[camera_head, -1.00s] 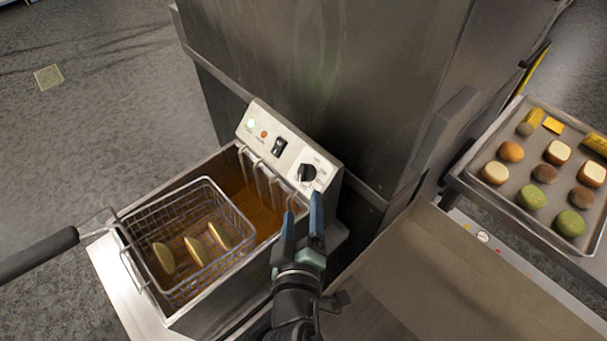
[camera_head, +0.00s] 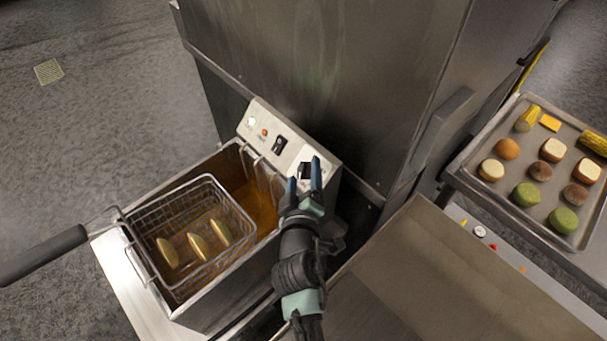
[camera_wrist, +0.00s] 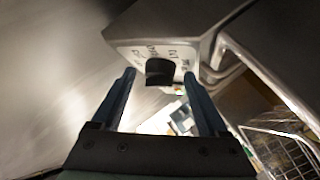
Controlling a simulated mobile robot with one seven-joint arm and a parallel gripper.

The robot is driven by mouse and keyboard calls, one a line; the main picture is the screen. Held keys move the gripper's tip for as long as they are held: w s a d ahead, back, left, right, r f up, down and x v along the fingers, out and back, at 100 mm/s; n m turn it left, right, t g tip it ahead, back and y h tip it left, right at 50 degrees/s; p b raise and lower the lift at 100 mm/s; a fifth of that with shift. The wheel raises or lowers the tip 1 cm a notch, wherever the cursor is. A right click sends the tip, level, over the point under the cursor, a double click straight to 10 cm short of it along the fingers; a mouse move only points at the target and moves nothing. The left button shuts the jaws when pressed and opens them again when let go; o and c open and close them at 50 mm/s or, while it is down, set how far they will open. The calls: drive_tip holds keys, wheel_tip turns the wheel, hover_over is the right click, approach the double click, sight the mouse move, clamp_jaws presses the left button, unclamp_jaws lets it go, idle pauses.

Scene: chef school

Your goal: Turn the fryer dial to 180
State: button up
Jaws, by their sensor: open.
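The fryer's black dial (camera_head: 306,170) sits at the right end of the slanted control panel (camera_head: 262,136), partly hidden behind my fingers in the head view. In the wrist view the dial (camera_wrist: 159,71) shows dark between and beyond my two fingertips, with printed marks around it that are too blurred to read. My gripper (camera_head: 304,172) is open, its two blue fingers pointing at the dial. In the wrist view my gripper (camera_wrist: 159,75) has one finger on each side of the dial. I cannot tell whether either finger touches it.
The fryer basket (camera_head: 185,205) with pale slices stands in the oil to the left, its black handle (camera_head: 42,256) sticking out left. A steel wall (camera_head: 320,80) rises behind the panel. A tray (camera_head: 478,150) of food and a bare steel surface (camera_head: 430,270) are to the right.

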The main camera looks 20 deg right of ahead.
clamp_jaws()
drive_tip(key=b, duration=0.3)
drive_tip(key=shift+w+f+m+h, duration=0.1)
drive_tip(key=shift+f+m+h, duration=0.2)
drive_tip(key=shift+f, duration=0.05)
drive_tip(key=shift+b, duration=0.85)
drive_tip(key=m+b, duration=0.1)
drive_tip(key=b, duration=0.2)
drive_tip(key=m+h+b, duration=0.1)
drive_tip(key=b, duration=0.2)
drive_tip(key=shift+a+h, duration=0.2)
drive_tip(key=shift+h, duration=0.1)
drive_tip(key=shift+r+m+h+b, duration=0.3)
drive_tip(key=shift+m+b, duration=0.2)
drive_tip(key=shift+b, duration=0.65)
unclamp_jaws()
